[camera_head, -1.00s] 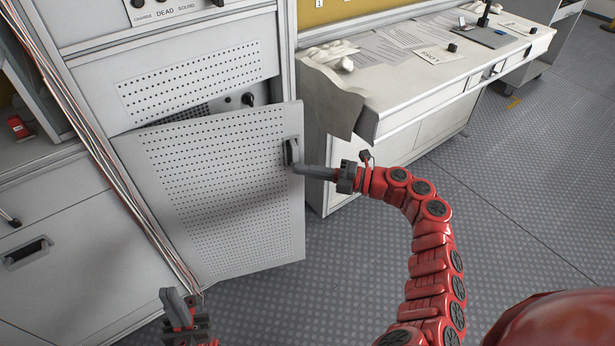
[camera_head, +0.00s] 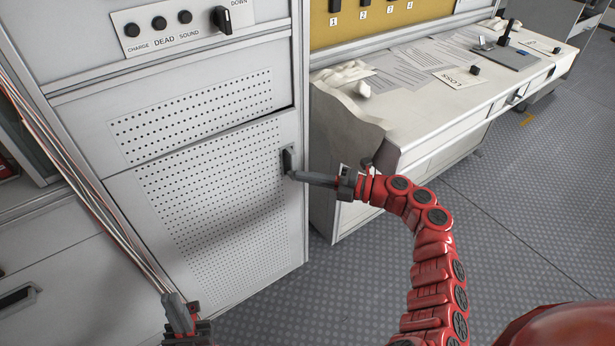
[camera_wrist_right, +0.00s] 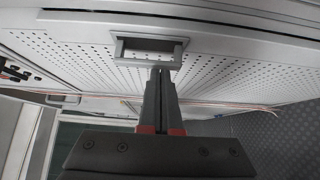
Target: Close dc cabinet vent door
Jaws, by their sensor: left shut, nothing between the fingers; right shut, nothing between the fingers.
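The perforated vent door (camera_head: 215,205) of the grey cabinet is nearly flush with the frame in the head view; a thin dark gap shows along its top edge. Its dark handle (camera_head: 288,161) is at the upper right edge. My right gripper (camera_head: 291,176) is shut, with its tips at the handle; I cannot tell whether they touch it. In the right wrist view the closed fingers (camera_wrist_right: 160,72) are just below the recessed handle frame (camera_wrist_right: 150,50). My left gripper (camera_head: 175,305) is shut and empty at the bottom, in front of the cabinet.
A perforated panel (camera_head: 190,115) and a knob panel (camera_head: 175,25) are above the door. Wires (camera_head: 90,190) run along the cabinet's left side. A desk (camera_head: 430,110) with papers stands to the right. The floor (camera_head: 480,250) at right is clear.

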